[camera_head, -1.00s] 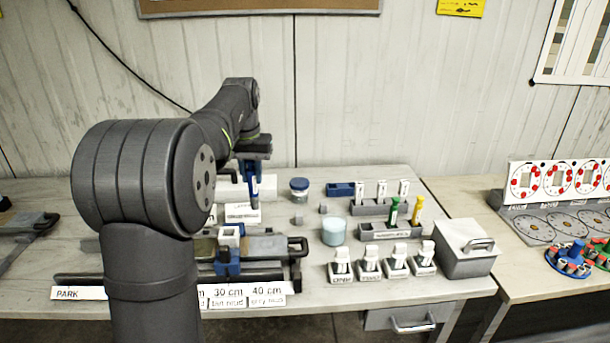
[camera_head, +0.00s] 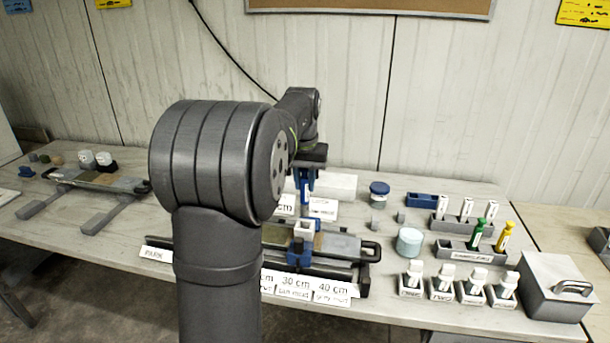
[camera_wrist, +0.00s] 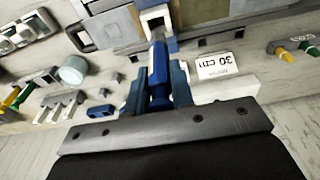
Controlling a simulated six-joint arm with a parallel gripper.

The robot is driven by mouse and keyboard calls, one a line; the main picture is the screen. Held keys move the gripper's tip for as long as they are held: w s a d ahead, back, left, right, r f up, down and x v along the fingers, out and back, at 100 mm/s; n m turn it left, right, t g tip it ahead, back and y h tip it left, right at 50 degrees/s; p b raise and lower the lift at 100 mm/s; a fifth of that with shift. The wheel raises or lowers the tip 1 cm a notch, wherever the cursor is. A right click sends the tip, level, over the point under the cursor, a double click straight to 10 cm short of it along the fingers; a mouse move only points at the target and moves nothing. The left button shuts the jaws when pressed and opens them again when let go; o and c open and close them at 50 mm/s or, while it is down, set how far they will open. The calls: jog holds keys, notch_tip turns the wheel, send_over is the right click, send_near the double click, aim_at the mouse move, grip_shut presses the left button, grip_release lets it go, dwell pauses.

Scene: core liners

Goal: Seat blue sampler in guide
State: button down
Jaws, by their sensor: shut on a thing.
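My gripper (camera_head: 306,182) is shut on the blue sampler (camera_wrist: 158,72), with one blue finger on each side of it in the wrist view (camera_wrist: 158,92). The sampler points away from the gripper, and its lower end overlaps the opening of the white guide (camera_wrist: 157,18) there. I cannot tell whether the end is inside the guide or in front of it. In the head view the guide (camera_head: 304,227) sits on a blue carriage (camera_head: 300,254) over the core tray, and the gripper is above and slightly behind it. My arm hides part of the tray.
A blue-lidded jar (camera_head: 379,193), a pale blue cup (camera_head: 409,242) and racks with green and yellow tools (camera_head: 472,249) stand to the right. White-capped bottles (camera_head: 443,283) and a grey box (camera_head: 546,288) are at the front right. Length cards (camera_head: 294,284) line the front.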

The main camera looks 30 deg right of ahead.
aim_at(305, 215)
jog(key=shift+f, duration=4.1)
jog(key=c, duration=1.2)
grip_release()
jog(key=shift+o, duration=0.2)
jog(key=shift+r, duration=3.45)
